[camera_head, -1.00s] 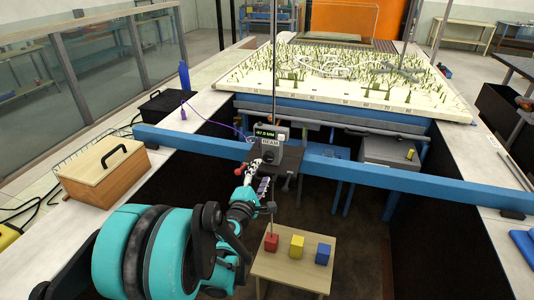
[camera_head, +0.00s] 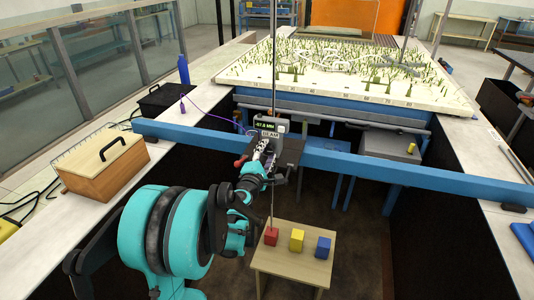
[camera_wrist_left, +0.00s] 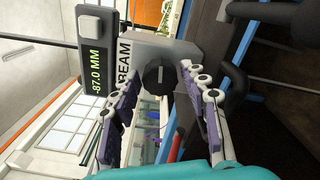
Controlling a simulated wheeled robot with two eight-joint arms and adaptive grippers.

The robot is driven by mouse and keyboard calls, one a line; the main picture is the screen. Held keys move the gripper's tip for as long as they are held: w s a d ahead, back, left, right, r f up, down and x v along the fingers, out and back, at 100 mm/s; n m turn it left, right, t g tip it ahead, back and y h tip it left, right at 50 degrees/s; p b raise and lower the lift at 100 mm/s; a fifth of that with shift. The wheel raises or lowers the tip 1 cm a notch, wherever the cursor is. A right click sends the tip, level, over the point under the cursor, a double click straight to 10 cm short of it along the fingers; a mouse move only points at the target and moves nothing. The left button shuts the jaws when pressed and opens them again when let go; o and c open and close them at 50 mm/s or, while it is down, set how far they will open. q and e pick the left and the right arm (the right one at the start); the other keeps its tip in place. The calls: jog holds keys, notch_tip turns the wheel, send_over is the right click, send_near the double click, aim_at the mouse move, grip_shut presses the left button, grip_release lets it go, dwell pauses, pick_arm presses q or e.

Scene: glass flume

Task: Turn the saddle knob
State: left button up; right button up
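The saddle sits on the blue beam (camera_head: 420,176), with a grey display box (camera_head: 268,125) above a dark block (camera_head: 289,158). In the left wrist view its readout (camera_wrist_left: 94,82) shows -87.0 MM. The saddle knob (camera_wrist_left: 158,73) is round and black with a pale mark, on a grey plate. My left gripper (camera_head: 265,148) is in front of the saddle. In the left wrist view its two fingers are spread, one on each side of the knob, with visible gaps. In the head view the gripper hides the knob. My right gripper is out of view.
A red-tipped lever (camera_head: 240,162) sticks out left of the saddle. A thin vertical rod (camera_head: 273,60) rises by it. A small table (camera_head: 290,265) below holds red, yellow and blue cubes. A wooden box (camera_head: 103,165) stands on the left ledge.

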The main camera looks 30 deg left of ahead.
pick_arm(q)
jog(key=c, duration=0.7)
jog(key=shift+o, duration=0.2)
jog(key=shift+m, duration=0.3)
jog(key=o, duration=1.2)
jog(key=shift+c, duration=0.2)
jog(key=v, duration=1.2)
jog(key=shift+f, duration=0.1)
